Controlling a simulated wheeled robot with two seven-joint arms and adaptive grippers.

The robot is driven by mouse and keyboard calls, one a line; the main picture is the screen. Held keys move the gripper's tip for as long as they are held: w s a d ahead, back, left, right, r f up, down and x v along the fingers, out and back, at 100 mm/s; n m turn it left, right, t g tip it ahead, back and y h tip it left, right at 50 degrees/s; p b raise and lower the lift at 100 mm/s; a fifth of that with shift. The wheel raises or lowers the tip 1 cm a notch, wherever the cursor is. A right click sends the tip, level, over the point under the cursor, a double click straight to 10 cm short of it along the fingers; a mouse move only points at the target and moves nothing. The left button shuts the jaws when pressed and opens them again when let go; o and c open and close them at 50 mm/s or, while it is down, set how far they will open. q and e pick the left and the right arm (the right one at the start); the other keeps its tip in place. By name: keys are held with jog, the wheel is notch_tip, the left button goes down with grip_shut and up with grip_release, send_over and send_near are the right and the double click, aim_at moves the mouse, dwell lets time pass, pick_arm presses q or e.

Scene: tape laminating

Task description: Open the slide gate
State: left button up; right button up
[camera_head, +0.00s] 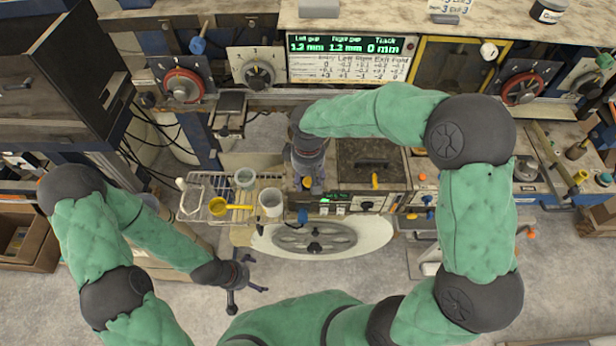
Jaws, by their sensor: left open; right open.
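A dark panel in a yellow frame (452,65) is set in the back console, with a white round knob (488,50) at its upper right. It looks like the slide gate, but I cannot tell for certain, nor whether it is open or shut. My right gripper (311,184) is open and points down beside the left side of a box with a dark top (372,163), well left of and nearer than the yellow frame. My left gripper (247,298) is open and empty, low over the floor at the front, far from the console.
A display (346,46) and red-ringed dials (183,86) line the console. A dark cabinet (65,80) stands at left. The front floor is clear.

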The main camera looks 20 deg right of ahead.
grip_shut()
jog(key=shift+s+a, duration=0.2)
jog(key=shift+s, duration=0.45)
jog(key=shift+s+a, duration=0.2)
jog(key=shift+s, duration=0.5)
jog(key=shift+s+a, duration=0.2)
jog(key=shift+s, duration=0.45)
jog(key=shift+w, duration=0.1)
grip_release()
notch_tip(320, 180, up, 12)
